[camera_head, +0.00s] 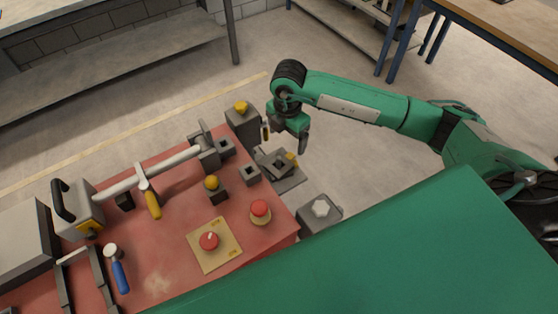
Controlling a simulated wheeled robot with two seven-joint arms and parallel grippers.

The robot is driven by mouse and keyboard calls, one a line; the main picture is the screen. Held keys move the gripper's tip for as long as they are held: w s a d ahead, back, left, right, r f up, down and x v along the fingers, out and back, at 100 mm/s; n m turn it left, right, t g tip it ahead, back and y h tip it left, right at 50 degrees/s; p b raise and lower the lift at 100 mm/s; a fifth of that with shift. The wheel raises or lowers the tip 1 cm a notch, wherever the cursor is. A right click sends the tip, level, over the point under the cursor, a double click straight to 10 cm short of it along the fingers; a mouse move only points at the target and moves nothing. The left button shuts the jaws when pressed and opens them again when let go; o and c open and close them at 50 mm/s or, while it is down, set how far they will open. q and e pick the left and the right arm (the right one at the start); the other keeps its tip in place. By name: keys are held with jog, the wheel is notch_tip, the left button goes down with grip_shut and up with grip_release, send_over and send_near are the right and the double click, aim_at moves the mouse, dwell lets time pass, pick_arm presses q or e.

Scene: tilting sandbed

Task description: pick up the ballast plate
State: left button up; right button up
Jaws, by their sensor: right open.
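My right gripper (285,137) hangs down at the upper middle, past the far right end of the red bench. Its two fingers are apart, with nothing seen between them. Below its fingertips is a dark square block with a hollow top (277,164), lying tilted on a flat dark grey plate (292,183). Which of these is the ballast plate I cannot tell for certain. A small yellow part (291,156) shows beside the block. The gripper appears above these pieces, and I see no contact. My left gripper is out of view.
The red bench (175,245) carries a grey pipe (150,172), red knobs, a yellow-handled tool (153,204) and a blue-handled tool (119,275). A grey post with a yellow top (241,110) stands left of the gripper. A grey box with a pale knob (320,212) stands nearby. Open floor lies beyond.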

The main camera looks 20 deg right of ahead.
aim_at(287, 158)
notch_tip(287, 158, down, 3)
jog(key=shift+w+r, duration=0.1)
jog(key=shift+w, duration=0.05)
jog(key=shift+f, duration=0.4)
jog(key=shift+s+d+f+p, duration=0.1)
jog(key=shift+s+f+p, duration=0.1)
jog(key=shift+f+p, duration=0.9)
notch_tip(287, 158, down, 2)
jog(key=shift+f, duration=0.5)
jog(key=c, duration=0.8)
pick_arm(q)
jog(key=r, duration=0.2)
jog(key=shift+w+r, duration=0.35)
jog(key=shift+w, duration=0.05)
pick_arm(e)
jog(key=shift+c, duration=1.4)
